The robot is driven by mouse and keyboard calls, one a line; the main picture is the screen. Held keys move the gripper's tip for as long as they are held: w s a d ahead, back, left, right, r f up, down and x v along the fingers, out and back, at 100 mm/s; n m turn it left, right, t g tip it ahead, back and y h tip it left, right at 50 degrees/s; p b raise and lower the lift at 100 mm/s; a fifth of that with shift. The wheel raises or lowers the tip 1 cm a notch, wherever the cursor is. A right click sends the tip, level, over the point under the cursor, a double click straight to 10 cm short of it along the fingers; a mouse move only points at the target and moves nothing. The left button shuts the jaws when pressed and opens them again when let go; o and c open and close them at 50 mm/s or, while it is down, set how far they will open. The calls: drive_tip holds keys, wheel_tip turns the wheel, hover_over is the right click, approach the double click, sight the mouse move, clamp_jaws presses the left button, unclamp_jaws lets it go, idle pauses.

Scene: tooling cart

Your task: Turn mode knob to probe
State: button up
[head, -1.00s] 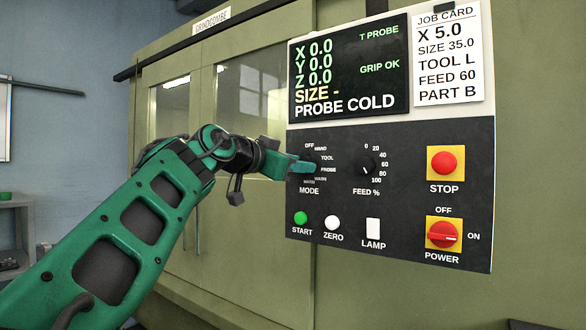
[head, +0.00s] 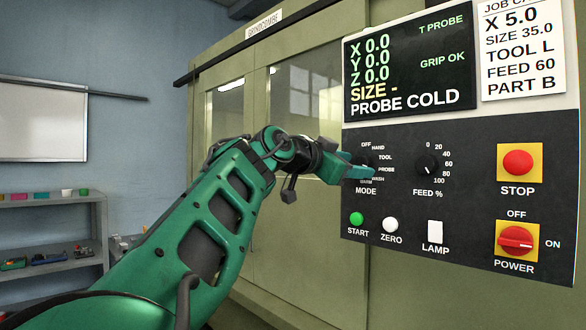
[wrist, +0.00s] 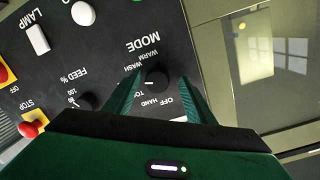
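The mode knob (wrist: 157,77) is a round black knob with a white mark that points left in the wrist view, toward the TOOL side of its labels. I cannot tell the exact setting, as a finger covers the PROBE label there. In the head view, my gripper (head: 370,172) mostly hides the knob, above the MODE label. My gripper (wrist: 160,80) is open, its green fingers on either side of the knob with gaps visible. I cannot tell whether the fingertips reach past its face.
The dark screen (head: 410,62) reads PROBE COLD, T PROBE and GRIP OK. Nearby on the panel are the feed knob (head: 429,167), green start button (head: 356,218), white zero button (head: 390,224), lamp switch (head: 435,232), red stop button (head: 518,162) and red power switch (head: 515,240).

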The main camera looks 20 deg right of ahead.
drive_tip(key=shift+s+r, duration=0.1)
drive_tip(key=shift+s, duration=0.05)
drive_tip(key=shift+a, duration=0.1)
drive_tip(key=f+v, duration=0.1)
drive_tip(key=v, duration=0.9)
drive_tip(key=shift+a+r, duration=0.25)
drive_tip(key=shift+r, duration=0.15)
